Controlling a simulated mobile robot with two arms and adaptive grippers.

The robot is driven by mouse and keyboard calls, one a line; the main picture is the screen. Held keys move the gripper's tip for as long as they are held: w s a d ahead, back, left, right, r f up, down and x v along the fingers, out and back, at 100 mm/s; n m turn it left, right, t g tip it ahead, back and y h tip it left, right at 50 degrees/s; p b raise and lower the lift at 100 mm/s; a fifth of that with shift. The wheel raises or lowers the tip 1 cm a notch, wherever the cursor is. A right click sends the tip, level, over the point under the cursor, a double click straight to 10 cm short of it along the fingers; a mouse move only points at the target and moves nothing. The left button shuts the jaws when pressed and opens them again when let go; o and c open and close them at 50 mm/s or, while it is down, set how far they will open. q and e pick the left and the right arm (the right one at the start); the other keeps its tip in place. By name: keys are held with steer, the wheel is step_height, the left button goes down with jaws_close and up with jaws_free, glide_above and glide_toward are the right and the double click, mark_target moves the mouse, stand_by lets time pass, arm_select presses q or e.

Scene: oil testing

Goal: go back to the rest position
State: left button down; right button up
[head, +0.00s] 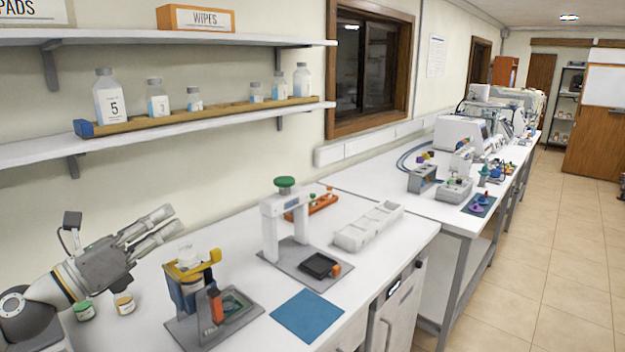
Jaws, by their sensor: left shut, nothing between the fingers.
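My left gripper (161,224) comes in from the left above the white bench. Its two grey fingers lie together, with nothing held, and point up and to the right. The gripper is apart from the bench top and from the blue and yellow device (190,285) to its right. A clear container (187,254) stands in the top of that device. Two small jars, one with a green lid (84,311) and one with a yellow lid (125,303), stand on the bench below the gripper. My right gripper is not in view.
A white press-like stand (270,232), a blue mat (307,315) and a white divided tray (368,227) occupy the bench. A wall shelf (40,152) with several bottles hangs above. A second bench with instruments runs toward the back. The tiled floor (540,250) at right is clear.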

arm_select(q)
steer(key=s+a+f+n+y, duration=0.1)
steer(key=s+f+n+y, duration=0.45)
steer(key=f+n, duration=0.75)
steer(key=s+a+f+n+y, duration=0.1)
steer(key=s+f+n+y, duration=0.1)
steer(key=f+n+y, duration=1.05)
steer(key=s+d+f+n+g+h, duration=0.3)
steer(key=s+f+n+g, duration=0.4)
steer(key=s, duration=0.6)
steer(key=s+d+f+n+g+h, duration=0.35)
steer(key=s+f+n+g, duration=0.2)
steer(key=s+f, duration=0.6)
step_height(320, 180, down, 25)
steer(key=s+g+b, duration=0.1)
steer(key=s+b, duration=0.1)
steer(key=s+a+f+m+g+y+b, duration=0.1)
steer(key=s+a+f, duration=0.2)
steer(key=s+f, duration=1.4)
steer(key=shift+f, duration=0.7)
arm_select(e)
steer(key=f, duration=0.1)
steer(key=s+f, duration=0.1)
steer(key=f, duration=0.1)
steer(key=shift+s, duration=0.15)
